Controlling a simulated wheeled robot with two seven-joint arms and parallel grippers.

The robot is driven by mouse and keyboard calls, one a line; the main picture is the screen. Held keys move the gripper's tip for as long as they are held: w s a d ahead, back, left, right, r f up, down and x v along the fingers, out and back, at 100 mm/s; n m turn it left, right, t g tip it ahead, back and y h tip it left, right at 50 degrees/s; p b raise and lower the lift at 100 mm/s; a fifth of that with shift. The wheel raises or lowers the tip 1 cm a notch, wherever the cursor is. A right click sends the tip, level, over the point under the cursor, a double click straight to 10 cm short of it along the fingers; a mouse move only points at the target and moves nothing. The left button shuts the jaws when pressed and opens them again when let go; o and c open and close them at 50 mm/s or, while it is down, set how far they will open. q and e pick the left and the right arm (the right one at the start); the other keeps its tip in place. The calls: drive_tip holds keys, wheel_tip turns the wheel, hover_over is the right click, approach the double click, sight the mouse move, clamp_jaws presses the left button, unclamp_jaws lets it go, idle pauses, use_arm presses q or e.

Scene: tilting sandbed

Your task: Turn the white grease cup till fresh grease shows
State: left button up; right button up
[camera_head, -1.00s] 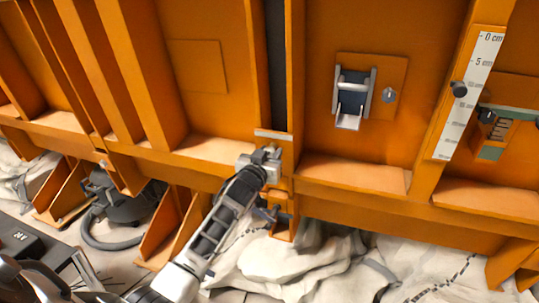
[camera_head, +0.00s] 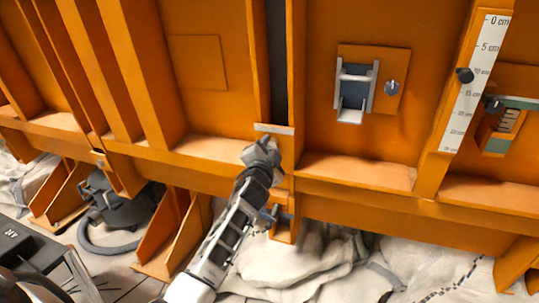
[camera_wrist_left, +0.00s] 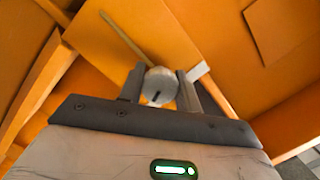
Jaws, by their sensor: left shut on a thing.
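The white grease cup (camera_wrist_left: 160,86) shows in the left wrist view as a pale round cap with a dark mark on its face. It sits between the two fingers of my left gripper (camera_wrist_left: 162,92), which is shut on it. In the head view my left gripper (camera_head: 264,153) reaches up to the orange upright below a pale strip, and it hides the cup there. No fresh grease can be made out. My right gripper is in neither view.
The orange ribbed wall (camera_head: 210,120) fills the upper view. A latch (camera_head: 354,88) with a small knob (camera_head: 391,88) sits to the right, then a white centimetre scale (camera_head: 478,80). Pale crumpled cloth (camera_head: 300,260) and a dark hose device (camera_head: 110,200) lie below.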

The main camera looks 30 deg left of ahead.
use_arm(q)
drive_tip(key=m+y+b, duration=0.1)
drive_tip(key=m+b, duration=0.1)
drive_tip(key=m, duration=0.2)
drive_tip(key=shift+f+t, duration=0.1)
drive_tip(key=shift+t, duration=0.2)
drive_tip(key=shift+m, duration=0.4)
drive_tip(key=o, duration=1)
drive_tip(key=shift+c, duration=0.2)
drive_tip(key=shift+s, duration=0.1)
drive_tip(key=b+v, duration=0.1)
drive_tip(key=v, duration=1.4)
drive_tip(key=shift+s, duration=0.35)
drive_tip(key=shift+d, duration=0.15)
